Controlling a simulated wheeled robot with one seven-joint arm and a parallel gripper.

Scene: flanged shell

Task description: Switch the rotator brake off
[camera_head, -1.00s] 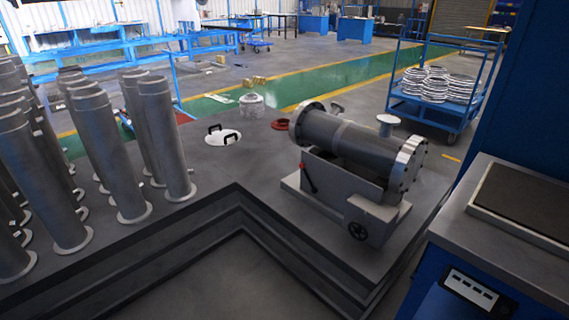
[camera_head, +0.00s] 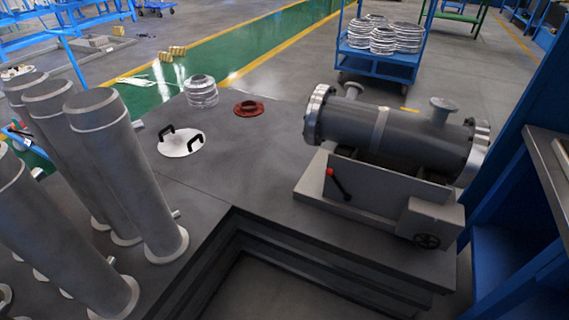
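The rotator (camera_head: 365,190) is a grey box-shaped stand on a flat base plate, at the right of the head view. A grey flanged shell (camera_head: 405,137) lies on its side on top of it, with two short nozzles pointing up. On the rotator's front face is a brake lever (camera_head: 338,184) with a dark arm and a red end, tilted with the red end at the upper left. A black handwheel (camera_head: 427,241) sits on the lower right of the front. My gripper is not in view.
Tall grey flanged tubes (camera_head: 125,165) stand at the left. A white lid with two black handles (camera_head: 181,142), a red flange (camera_head: 249,108) and stacked metal rings (camera_head: 200,91) lie on the grey platform (camera_head: 240,170). A blue cart (camera_head: 385,60) stands behind; a recess lies in front.

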